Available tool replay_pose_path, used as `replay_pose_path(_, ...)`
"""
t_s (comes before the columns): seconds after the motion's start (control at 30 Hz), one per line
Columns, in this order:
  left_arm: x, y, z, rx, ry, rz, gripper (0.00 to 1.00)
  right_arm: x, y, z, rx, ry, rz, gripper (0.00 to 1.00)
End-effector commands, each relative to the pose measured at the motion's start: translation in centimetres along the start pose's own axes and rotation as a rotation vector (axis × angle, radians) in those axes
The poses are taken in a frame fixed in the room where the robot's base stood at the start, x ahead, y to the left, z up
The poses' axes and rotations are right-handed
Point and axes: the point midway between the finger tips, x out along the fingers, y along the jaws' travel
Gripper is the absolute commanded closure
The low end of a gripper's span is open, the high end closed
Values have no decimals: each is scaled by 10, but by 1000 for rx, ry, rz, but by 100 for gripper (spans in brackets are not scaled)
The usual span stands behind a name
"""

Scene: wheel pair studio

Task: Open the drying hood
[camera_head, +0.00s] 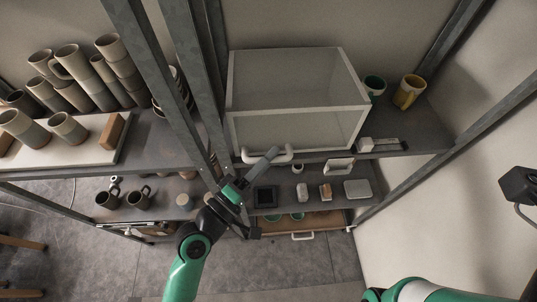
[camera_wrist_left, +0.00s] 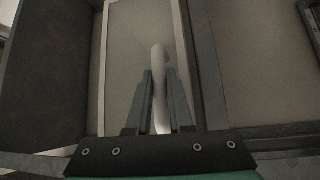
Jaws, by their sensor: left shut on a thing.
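The drying hood (camera_head: 298,97) is a box with a white frame and clear panels on the upper shelf in the head view. It looks closed. Its white bar handle (camera_head: 284,157) is on the lower front edge. My left gripper (camera_head: 270,157) is at the left part of this handle. In the left wrist view, the two fingers of my left gripper (camera_wrist_left: 161,100) are on either side of the white handle (camera_wrist_left: 158,75) and shut on it. Part of the handle is hidden by the fingers.
A green cup (camera_head: 374,85) and a yellow mug (camera_head: 410,91) stand right of the hood. Stacked cups (camera_head: 75,75) fill the left shelf. A grey metal post (camera_head: 172,80) rises left of the hood. The lower shelf holds small blocks and a dark square tray (camera_head: 265,196).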

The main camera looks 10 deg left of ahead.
Motion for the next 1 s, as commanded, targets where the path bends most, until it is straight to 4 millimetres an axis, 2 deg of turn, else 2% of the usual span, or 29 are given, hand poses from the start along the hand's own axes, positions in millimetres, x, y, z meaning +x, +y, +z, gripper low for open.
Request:
replay_pose_path(0.03,0,14,0,0,0,1,100,11,0,-10,0,0,0,50)
replay_pose_path(0.4,-2,87,1,3,1,4,100,56,0,-52,0,1,0,50)
replay_pose_path(0.7,4,133,-5,3,2,7,100,59,0,-55,0,0,0,50)
replay_pose_path(1.0,9,156,-11,1,2,5,100,59,0,-55,0,0,0,50)
